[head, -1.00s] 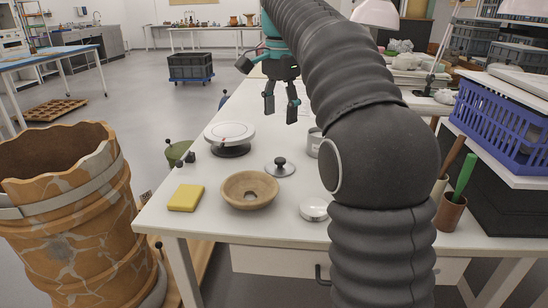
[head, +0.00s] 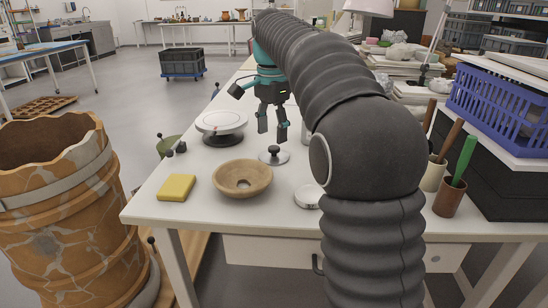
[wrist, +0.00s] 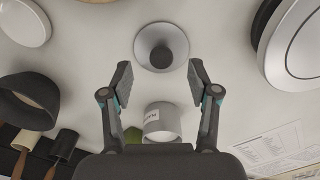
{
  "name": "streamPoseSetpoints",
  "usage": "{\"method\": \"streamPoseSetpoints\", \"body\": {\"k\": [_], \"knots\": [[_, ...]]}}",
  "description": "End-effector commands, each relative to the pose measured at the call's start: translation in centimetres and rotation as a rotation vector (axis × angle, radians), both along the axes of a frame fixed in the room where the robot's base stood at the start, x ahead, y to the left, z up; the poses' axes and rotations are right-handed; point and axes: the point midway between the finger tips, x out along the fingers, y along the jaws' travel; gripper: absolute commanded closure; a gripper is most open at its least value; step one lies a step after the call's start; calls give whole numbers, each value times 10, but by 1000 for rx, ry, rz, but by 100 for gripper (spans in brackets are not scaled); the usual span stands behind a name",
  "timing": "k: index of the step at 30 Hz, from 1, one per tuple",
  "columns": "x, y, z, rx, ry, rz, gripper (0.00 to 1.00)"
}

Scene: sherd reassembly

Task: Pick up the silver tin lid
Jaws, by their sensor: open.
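The silver tin lid (head: 274,156) is a small round disc with a black knob, lying flat on the white table. In the wrist view the lid (wrist: 176,38) and its dark knob lie just beyond the fingertips, centred between them. My gripper (head: 272,134) points down above the lid, its fingers apart and empty. Both fingers of my gripper (wrist: 160,68) show in the wrist view, with nothing between the tips. A grey tin with a label (wrist: 160,124) stands beside the lid; in the head view my arm hides most of it.
A white-topped turntable (head: 221,122) stands left of the lid. A tan bowl (head: 243,180) and a yellow sponge (head: 176,187) lie nearer. A pale silver-rimmed disc (head: 307,197) is at front right. Pots with tools (head: 450,195) and a blue crate (head: 500,110) are farther right.

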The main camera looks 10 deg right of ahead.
Motion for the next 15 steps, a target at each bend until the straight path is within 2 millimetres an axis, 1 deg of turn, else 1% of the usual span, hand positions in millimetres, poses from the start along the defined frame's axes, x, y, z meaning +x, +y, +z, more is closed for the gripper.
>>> {"method": "streamPoseSetpoints", "body": {"k": [1, 3, 7, 10, 15], "knots": [[1, -2, -10, 0, 2, -1, 40], [2, -3, -20, 0, 4, -1, 40], [3, -4, -36, 0, 2, 0, 40], [3, -4, -41, 0, 1, 0, 40], [3, -3, -42, 0, 1, 0, 40]]}}
